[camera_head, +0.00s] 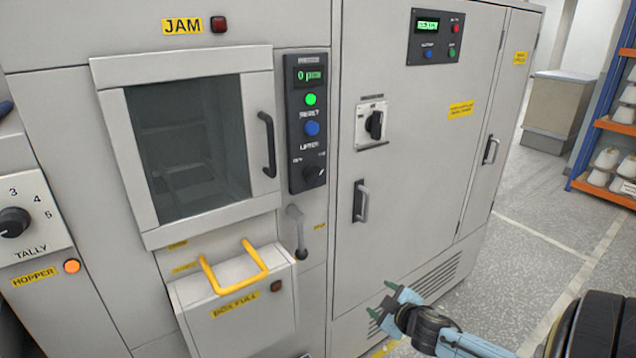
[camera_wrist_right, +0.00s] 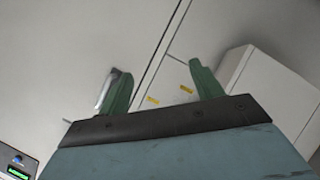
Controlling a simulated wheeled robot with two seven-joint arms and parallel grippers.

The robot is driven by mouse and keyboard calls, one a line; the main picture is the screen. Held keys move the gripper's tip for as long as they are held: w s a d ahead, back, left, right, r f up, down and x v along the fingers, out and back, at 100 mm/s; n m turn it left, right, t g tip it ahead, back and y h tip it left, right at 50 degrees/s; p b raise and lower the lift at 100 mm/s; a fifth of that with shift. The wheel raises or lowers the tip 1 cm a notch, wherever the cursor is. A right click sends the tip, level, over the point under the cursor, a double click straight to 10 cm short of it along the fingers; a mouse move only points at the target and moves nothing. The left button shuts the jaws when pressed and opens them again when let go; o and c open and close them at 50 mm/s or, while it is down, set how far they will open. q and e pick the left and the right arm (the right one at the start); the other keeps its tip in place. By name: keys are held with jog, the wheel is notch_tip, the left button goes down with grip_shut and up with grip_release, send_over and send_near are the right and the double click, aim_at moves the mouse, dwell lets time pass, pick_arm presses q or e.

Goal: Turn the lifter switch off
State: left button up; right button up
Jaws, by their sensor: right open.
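The lifter switch (camera_head: 314,174) is a black rotary knob at the bottom of the dark control panel (camera_head: 308,120), below a blue button and the word LIFTER. Its pointer direction is too small to tell for sure. My right gripper (camera_head: 388,298) is open and empty, low in front of the grey cabinet, below and to the right of the switch and well apart from it. In the right wrist view the two green fingers (camera_wrist_right: 160,88) stand wide apart with nothing between them. My left gripper is not in view.
A window door with a black handle (camera_head: 267,145) is left of the panel. A grey lever (camera_head: 297,232) hangs just below the switch. A yellow handle (camera_head: 236,268) sticks out from the box-full bin. Another black rotary switch (camera_head: 375,125) is on the right cabinet. Open floor lies right.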

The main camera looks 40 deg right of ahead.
jog(key=w+a+r+n+t+p, duration=0.1)
jog(key=w+r+t, duration=0.15)
jog(key=r, duration=0.65)
jog(key=w+a+r+n+t+p, duration=0.1)
jog(key=w+r, duration=0.2)
jog(key=r, duration=0.6)
jog(key=n+t+y, duration=0.2)
jog(key=t+y, duration=0.1)
send_near(318, 177)
jog(key=shift+g, duration=0.25)
jog(key=w, duration=0.3)
jog(key=w+p, duration=0.1)
jog(key=w, duration=0.5)
jog(key=shift+w+d+r, duration=0.25)
jog(key=shift+d, duration=0.15)
jog(key=c, duration=1)
